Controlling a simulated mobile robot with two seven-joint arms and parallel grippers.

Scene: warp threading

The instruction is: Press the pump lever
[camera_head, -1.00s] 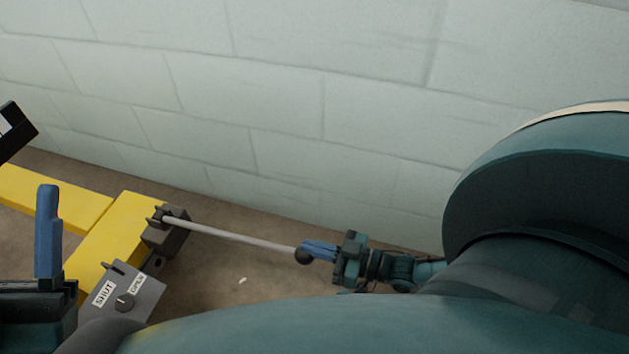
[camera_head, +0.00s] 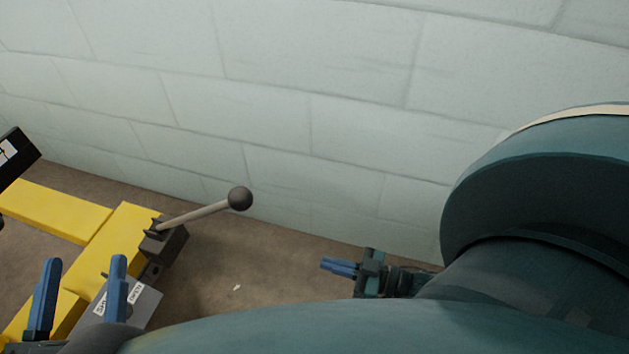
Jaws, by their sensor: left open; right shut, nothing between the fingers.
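The pump lever (camera_head: 195,214) is a pale rod with a dark round knob (camera_head: 240,198) at its end. It rises to the right from a dark pivot block (camera_head: 167,246) on a yellow frame (camera_head: 105,246). My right gripper (camera_head: 324,264) has blue fingers, shut and empty, to the right of and below the knob, apart from it. My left gripper (camera_head: 80,285) is at the lower left with its two blue fingers apart and nothing between them. It partly hides the grey valve plate (camera_head: 146,301) with its labels.
A pale block wall (camera_head: 310,120) stands behind the lever. A black part with a white label (camera_head: 8,150) shows at the left edge.

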